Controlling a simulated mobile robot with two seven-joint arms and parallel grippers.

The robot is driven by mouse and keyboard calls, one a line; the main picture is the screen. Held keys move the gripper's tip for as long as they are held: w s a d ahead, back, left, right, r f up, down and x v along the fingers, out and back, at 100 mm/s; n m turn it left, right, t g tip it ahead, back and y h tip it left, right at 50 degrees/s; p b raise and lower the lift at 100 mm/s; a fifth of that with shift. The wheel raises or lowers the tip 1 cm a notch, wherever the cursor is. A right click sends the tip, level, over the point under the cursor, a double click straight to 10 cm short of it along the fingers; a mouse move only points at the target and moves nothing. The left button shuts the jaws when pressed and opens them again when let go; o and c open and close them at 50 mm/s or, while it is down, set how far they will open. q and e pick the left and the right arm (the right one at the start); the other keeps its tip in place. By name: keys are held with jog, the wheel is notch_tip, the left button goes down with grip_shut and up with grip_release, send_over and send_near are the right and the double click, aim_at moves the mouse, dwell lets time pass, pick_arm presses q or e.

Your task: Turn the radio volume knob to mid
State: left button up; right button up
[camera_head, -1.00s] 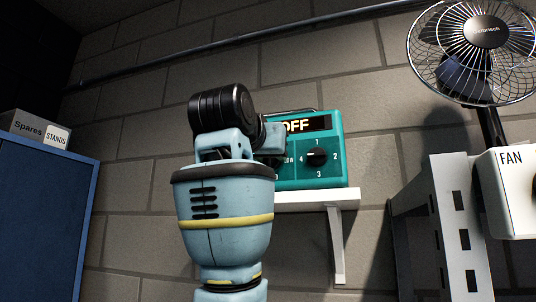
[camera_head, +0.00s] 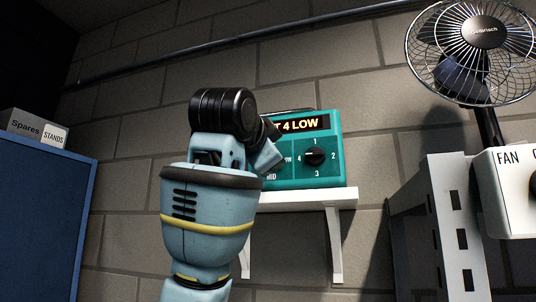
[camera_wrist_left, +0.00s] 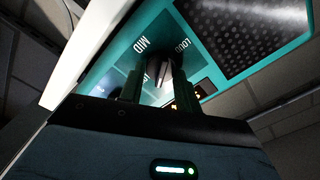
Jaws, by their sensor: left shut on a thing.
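The teal radio (camera_head: 333,176) stands on a white wall shelf; its display (camera_head: 302,124) reads "4 LOW" at its visible end. Its right-hand knob (camera_head: 315,157) is ringed by numbers 1 to 4. The volume knob (camera_wrist_left: 163,66), dark, is hidden behind my left arm in the head view, where parts of LOW and MID show around it. In the left wrist view, MID and LOUD are printed near it. My left gripper (camera_wrist_left: 159,82) is shut on the volume knob, one finger on each side. My right gripper is not in view.
The shelf (camera_head: 338,196) ends just right of the radio. A fan (camera_head: 480,50) and a white FAN box (camera_head: 511,190) stand farther right, by a grey metal frame (camera_head: 455,225). A blue cabinet (camera_head: 40,205) with a Spares/Stands box (camera_head: 27,126) is at left.

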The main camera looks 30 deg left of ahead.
pick_arm(q)
jog(key=m, duration=1.6)
jog(key=f+m, duration=0.1)
jog(key=m, duration=0.8)
jog(key=shift+a, duration=0.25)
dwell(0.3)
jog(key=o, duration=0.9)
jog(key=shift+o, duration=0.3)
jog(key=shift+s, duration=0.15)
